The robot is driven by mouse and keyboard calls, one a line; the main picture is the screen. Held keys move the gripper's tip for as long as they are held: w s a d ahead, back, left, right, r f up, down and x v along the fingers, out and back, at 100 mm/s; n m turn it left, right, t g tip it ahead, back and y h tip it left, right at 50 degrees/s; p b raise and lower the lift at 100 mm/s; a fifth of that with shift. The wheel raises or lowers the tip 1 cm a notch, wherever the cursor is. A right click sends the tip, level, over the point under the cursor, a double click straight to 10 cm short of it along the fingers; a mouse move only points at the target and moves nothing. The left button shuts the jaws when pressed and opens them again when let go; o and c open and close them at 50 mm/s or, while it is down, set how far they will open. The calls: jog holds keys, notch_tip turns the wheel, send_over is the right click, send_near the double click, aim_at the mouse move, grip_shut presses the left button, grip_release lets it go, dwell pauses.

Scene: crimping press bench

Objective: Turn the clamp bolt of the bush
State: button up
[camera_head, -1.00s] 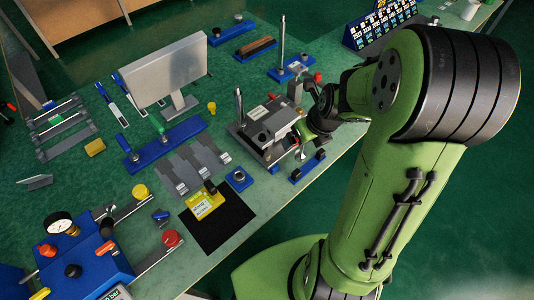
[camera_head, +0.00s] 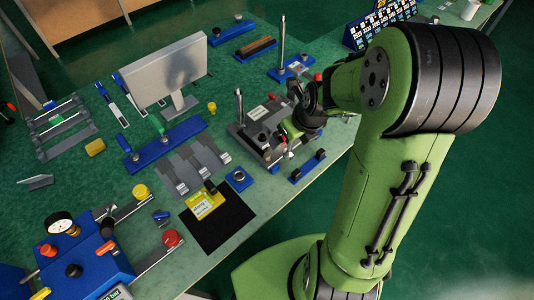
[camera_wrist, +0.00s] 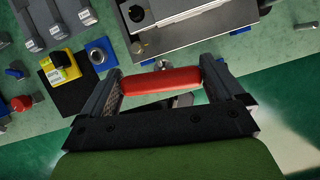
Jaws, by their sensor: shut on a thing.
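A grey metal press fixture (camera_head: 240,128) with an upright post stands near the table's right edge; its block also shows at the top of the wrist view (camera_wrist: 190,32). My gripper (camera_wrist: 162,82) is shut on a red handle (camera_wrist: 160,80), which lies crosswise between the two fingers, beside the block's near edge. A small silver end (camera_wrist: 162,64) shows just behind the handle. In the head view my gripper (camera_head: 289,138) is at the fixture's right side and hides part of it. The bush and its clamp bolt cannot be told apart clearly.
A blue ring holder (camera_head: 239,179), a black mat (camera_head: 222,226) with a yellow box (camera_head: 203,203), and a small blue stand (camera_head: 307,167) are near the fixture. A tall post on a blue base (camera_head: 291,68) stands behind. The table edge is close on the right.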

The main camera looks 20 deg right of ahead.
jog(key=w+a+n, duration=0.2)
jog(key=w+a, duration=0.1)
jog(key=a, duration=0.2)
jog(key=shift+a+y, duration=0.25)
jog(key=shift+y, duration=0.05)
dwell(1.1)
jog(key=shift+f, duration=0.15)
dwell(0.4)
jog(key=shift+f, duration=0.35)
jog(key=shift+f+b, duration=0.75)
jog(key=shift+r, duration=0.1)
